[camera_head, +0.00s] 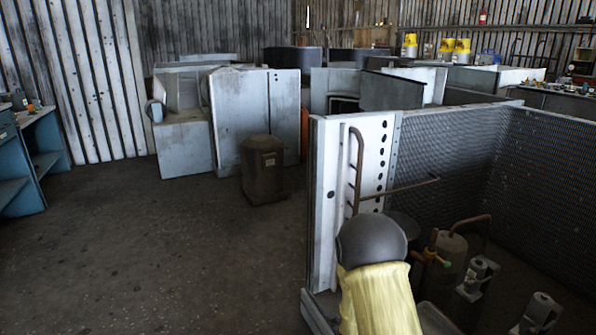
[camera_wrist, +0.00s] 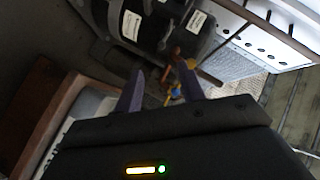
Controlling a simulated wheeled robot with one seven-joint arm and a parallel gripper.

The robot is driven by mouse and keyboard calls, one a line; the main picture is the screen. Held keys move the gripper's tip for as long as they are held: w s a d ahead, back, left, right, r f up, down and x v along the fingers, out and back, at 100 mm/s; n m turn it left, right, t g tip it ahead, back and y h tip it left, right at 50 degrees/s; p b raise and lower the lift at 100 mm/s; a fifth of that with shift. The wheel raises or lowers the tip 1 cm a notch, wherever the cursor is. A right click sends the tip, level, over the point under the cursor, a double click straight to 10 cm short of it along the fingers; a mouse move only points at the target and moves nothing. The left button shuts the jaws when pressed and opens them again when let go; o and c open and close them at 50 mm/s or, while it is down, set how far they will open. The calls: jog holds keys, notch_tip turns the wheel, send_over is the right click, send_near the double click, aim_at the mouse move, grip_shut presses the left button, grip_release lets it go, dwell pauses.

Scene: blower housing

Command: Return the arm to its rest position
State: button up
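In the wrist view my gripper (camera_wrist: 162,76) shows as two dark fingers standing apart. Its black body fills the lower part of that view. A small blue and yellow fitting (camera_wrist: 174,92) and a copper pipe (camera_wrist: 172,70) show in the gap between the fingers. They look to lie beyond the fingertips, and I see no grip on them. In the head view the gripper itself is not visible.
A tank with copper pipe and orange-green valve (camera_head: 433,258) stands inside the open metal housing (camera_head: 355,185). The wrist view shows a dark cylinder with white labels (camera_wrist: 150,30) close ahead. A brown canister (camera_head: 263,165) stands on the floor. Floor at left is clear.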

jog(key=s+a+r+n+g+y+p, duration=0.25)
jog(key=s+r+n, duration=0.25)
jog(key=s, duration=0.4)
jog(key=s+a+r+n+g+y+p, duration=0.2)
jog(key=s+a+r+n+g, duration=0.15)
jog(key=s+r+n, duration=0.35)
jog(key=s+a+r+n+g+y+p, duration=0.2)
jog(key=s+r+n+g, duration=0.15)
jog(key=s, duration=0.65)
notch_tip(320, 180, up, 37)
jog(key=p, duration=3.7)
jog(key=shift+n+p, duration=0.35)
jog(key=shift+g, duration=0.25)
